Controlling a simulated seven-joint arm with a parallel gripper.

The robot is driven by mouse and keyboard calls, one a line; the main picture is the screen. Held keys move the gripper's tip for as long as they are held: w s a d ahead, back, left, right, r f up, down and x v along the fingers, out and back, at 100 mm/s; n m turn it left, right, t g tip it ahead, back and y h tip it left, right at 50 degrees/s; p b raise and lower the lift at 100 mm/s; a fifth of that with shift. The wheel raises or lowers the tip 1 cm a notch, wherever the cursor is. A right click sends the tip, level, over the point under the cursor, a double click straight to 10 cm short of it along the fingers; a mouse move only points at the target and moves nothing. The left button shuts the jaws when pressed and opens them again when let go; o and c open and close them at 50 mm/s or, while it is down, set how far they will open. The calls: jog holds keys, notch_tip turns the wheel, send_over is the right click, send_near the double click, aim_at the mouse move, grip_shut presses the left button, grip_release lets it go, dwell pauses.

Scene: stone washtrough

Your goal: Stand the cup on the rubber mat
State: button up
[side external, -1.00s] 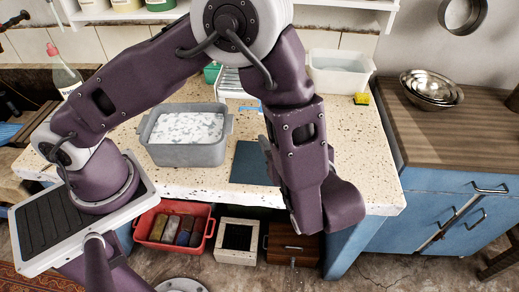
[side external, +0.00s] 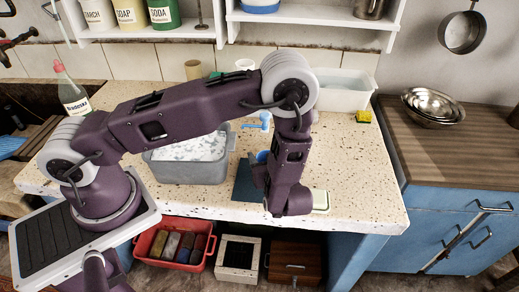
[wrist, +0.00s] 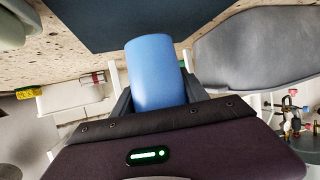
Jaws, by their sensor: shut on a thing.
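A blue cup (wrist: 155,72) is between the fingers of my gripper (wrist: 152,88) in the wrist view. In the side view only a bit of the cup (side external: 262,156) shows behind my wrist, and the fingers are mostly hidden. The dark blue rubber mat (side external: 243,186) lies flat on the speckled counter, partly covered by my gripper. The mat also fills the top middle of the wrist view (wrist: 130,22). The cup is held close to the mat; whether they touch I cannot tell.
A grey basin (side external: 190,172) of sudsy water stands left of the mat. A pale dish (side external: 320,200) lies to its right. A white tub (side external: 346,84) and yellow sponge (side external: 363,116) are at the back right. The counter's right part is clear.

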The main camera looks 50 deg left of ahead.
jog(key=x, duration=0.2)
jog(key=r+x, duration=0.1)
jog(key=x, duration=0.2)
jog(key=shift+w+a, duration=0.15)
jog(key=shift+a, duration=0.1)
jog(key=shift+f, duration=0.3)
jog(key=shift+d, duration=0.1)
jog(key=shift+f, duration=0.15)
jog(key=o, duration=1.4)
